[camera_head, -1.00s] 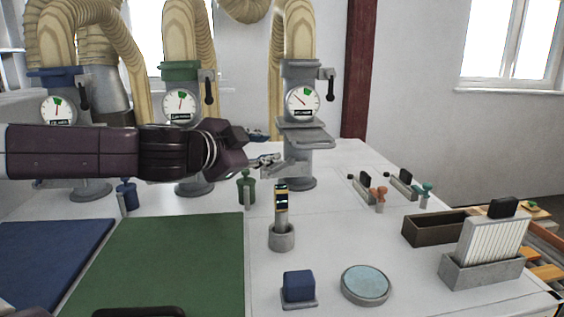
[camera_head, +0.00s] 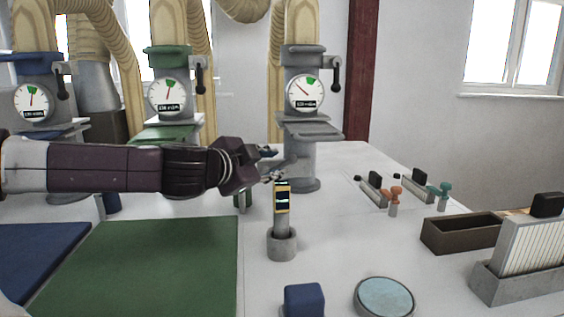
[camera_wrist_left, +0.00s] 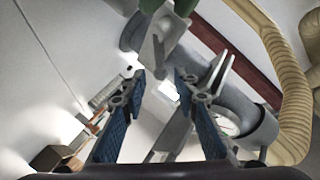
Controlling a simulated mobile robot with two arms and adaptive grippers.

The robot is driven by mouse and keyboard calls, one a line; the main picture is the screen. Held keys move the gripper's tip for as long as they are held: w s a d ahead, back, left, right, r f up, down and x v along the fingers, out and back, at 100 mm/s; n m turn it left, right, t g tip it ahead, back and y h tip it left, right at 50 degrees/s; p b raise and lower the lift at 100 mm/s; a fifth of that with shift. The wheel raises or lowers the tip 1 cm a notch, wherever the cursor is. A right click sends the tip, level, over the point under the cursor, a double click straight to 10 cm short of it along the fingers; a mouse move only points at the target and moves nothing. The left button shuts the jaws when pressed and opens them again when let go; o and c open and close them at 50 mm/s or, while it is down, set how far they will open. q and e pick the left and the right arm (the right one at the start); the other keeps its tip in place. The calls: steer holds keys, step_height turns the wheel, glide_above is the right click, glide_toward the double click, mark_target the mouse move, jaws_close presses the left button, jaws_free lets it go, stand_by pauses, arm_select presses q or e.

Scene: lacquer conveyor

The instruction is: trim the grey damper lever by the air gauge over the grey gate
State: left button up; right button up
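The grey gate (camera_head: 310,128) is on the rightmost duct column, with a flat grey plate under its gauge. The round white air gauge (camera_head: 305,91) has a green sector near the top; its thin needle points up-left, outside the green. The damper lever (camera_head: 336,74) has a dark handle hanging down at the gauge's right. My left gripper (camera_head: 272,165) is in front of and left of the column, below the gauge, apart from the lever. In the left wrist view its blue-padded fingers (camera_wrist_left: 160,75) are apart with nothing between them. My right gripper is not in view.
A grey holder with a yellow-and-black device (camera_head: 281,198) stands just below the left gripper. Green (camera_head: 168,95) and blue (camera_head: 34,100) gauge columns stand left. Small clamps (camera_head: 394,195), a brown tray (camera_head: 460,233) and a slotted rack (camera_head: 500,283) are right.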

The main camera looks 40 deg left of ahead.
mark_target(285, 163)
arm_select(q)
steer(key=shift+p+x, duration=0.55)
steer(key=shift+x, duration=1.7)
steer(key=shift+c, duration=0.3)
jaws_close()
